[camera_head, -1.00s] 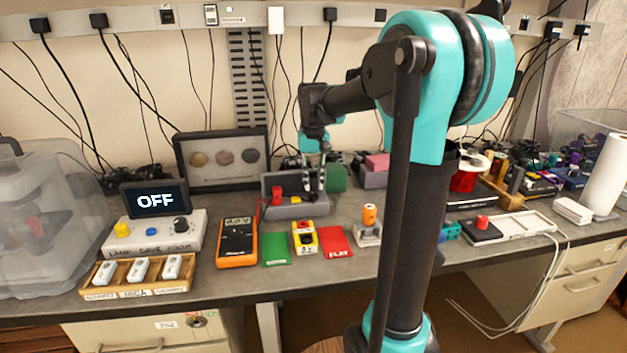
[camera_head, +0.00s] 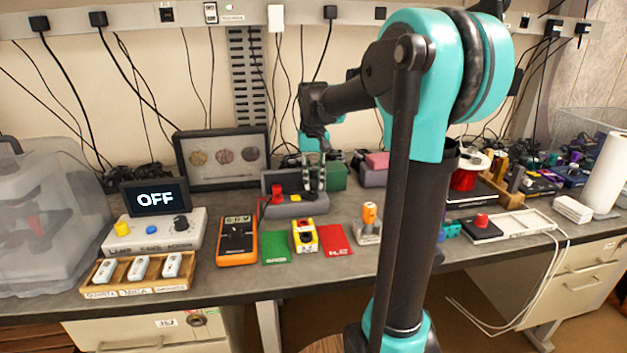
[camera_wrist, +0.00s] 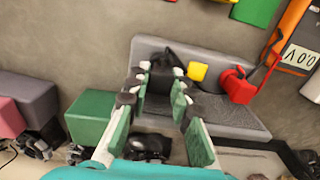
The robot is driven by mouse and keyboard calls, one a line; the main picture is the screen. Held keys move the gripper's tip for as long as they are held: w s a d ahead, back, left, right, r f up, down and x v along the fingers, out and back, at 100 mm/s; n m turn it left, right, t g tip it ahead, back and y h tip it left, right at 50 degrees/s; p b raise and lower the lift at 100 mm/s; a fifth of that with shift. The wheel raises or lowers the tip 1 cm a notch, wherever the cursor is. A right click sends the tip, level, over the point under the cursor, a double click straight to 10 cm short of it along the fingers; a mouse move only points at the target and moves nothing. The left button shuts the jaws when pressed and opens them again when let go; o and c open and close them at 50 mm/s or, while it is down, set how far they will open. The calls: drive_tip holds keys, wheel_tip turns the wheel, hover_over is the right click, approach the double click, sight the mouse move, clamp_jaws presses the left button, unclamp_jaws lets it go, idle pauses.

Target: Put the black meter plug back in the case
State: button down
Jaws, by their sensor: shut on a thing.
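The grey case (camera_head: 290,211) stands on the bench behind the orange meter (camera_head: 237,240). In the wrist view the case (camera_wrist: 238,115) lies under my gripper (camera_wrist: 163,80), whose fingers are shut on the black meter plug (camera_wrist: 166,64). The red plug (camera_wrist: 237,86) sits at the case, with a lead running to the meter. A yellow block (camera_wrist: 197,72) is on the case beside my fingers. In the head view my gripper (camera_head: 314,188) is over the case's right part.
A green block (camera_head: 334,176) stands close behind and right of the gripper. Green (camera_head: 275,247) and red (camera_head: 334,240) mats flank a yellow-and-white box (camera_head: 304,236) in front. A framed display (camera_head: 222,160) stands behind left. Grey bench shows between these things.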

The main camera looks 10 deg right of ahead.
drive_tip(key=shift+f, duration=0.75)
idle(1.7)
drive_tip(key=c, duration=1.3)
unclamp_jaws()
drive_tip(key=shift+o, duration=0.2)
drive_tip(key=shift+r, duration=0.1)
